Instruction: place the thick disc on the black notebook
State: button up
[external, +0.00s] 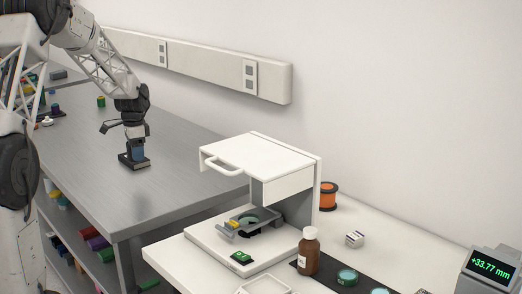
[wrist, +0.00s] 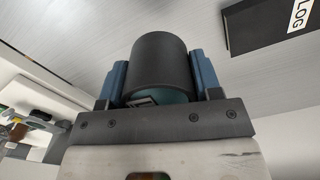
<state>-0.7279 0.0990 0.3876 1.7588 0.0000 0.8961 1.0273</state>
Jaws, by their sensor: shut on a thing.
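My gripper (wrist: 160,78) is shut on the thick disc (wrist: 160,60), a dark grey cylinder with a teal band low on its side, held between two blue fingers. In the external view my gripper (external: 137,152) is low over the grey bench; the disc cannot be made out there. The black notebook (wrist: 250,30), with a white label reading "LOG", lies at the upper right of the wrist view, to the right of the disc and apart from it in the picture. In the external view a dark flat shape, likely the notebook (external: 133,164), shows just under my gripper. The exact height is unclear.
A white instrument with a handled lid (external: 258,160) stands on the white table, beside a brown bottle (external: 308,255), an orange spool (external: 328,195) and a display (external: 490,270) reading +33.77 mm. Small discs (external: 347,277) lie on a black mat. The grey bench (external: 185,185) is mostly clear around my gripper.

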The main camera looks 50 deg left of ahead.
jog(key=s+a+n, duration=0.1)
jog(key=s+a, duration=0.2)
jog(key=s, duration=0.2)
jog(key=shift+s, duration=0.25)
jog(key=shift+w+f, duration=0.1)
jog(key=w+a, duration=0.3)
jog(key=w+a+f, duration=0.1)
jog(key=w+a, duration=0.7)
jog(key=shift+w+a+f, duration=0.1)
jog(key=shift+f, duration=0.15)
dwell(0.5)
jog(key=shift+f, duration=1.7)
jog(key=shift+f, duration=0.15)
jog(key=o, duration=1.1)
